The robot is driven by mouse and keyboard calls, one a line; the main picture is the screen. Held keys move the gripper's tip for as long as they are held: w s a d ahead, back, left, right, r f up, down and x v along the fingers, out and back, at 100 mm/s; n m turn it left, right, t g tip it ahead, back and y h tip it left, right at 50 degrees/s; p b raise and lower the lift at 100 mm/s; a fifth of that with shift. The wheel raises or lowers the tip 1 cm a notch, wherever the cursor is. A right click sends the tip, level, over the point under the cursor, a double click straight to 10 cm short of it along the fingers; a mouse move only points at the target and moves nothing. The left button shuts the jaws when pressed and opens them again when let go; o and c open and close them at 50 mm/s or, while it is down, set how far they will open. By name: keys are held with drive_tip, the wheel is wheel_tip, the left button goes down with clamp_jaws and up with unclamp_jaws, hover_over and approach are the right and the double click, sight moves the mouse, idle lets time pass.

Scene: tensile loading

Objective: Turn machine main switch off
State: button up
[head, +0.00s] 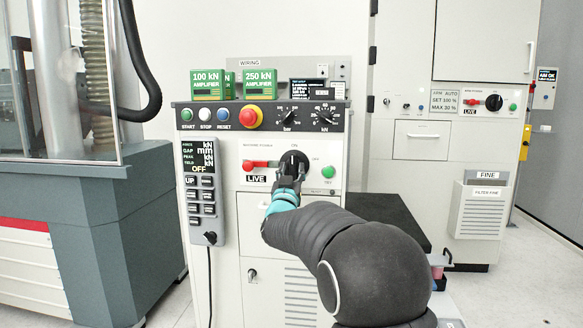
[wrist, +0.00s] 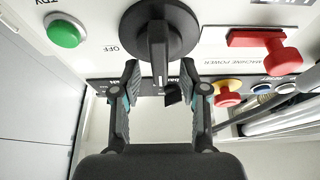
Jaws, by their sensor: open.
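The main switch is a black rotary knob (head: 294,158) on the white machine panel, with ON printed above it and OFF to its right. Its bar handle looks upright, in line with ON. In the wrist view the knob (wrist: 178,27) is at top centre, and its handle comes down toward the space between my fingers. My gripper (head: 288,181) is just in front of the knob, partly covering its lower part. In the wrist view my gripper (wrist: 161,78) is open, one finger to each side of the handle; I see no clear contact.
A red lever marked LIVE (head: 260,164) is left of the knob, and a green button (head: 328,172) is right of it. A red emergency stop (head: 250,117) is above. A handset (head: 203,190) hangs at left. A second cabinet has a similar knob (head: 494,102).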

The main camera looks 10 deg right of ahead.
drive_tip(key=shift+x, duration=0.85)
clamp_jaws()
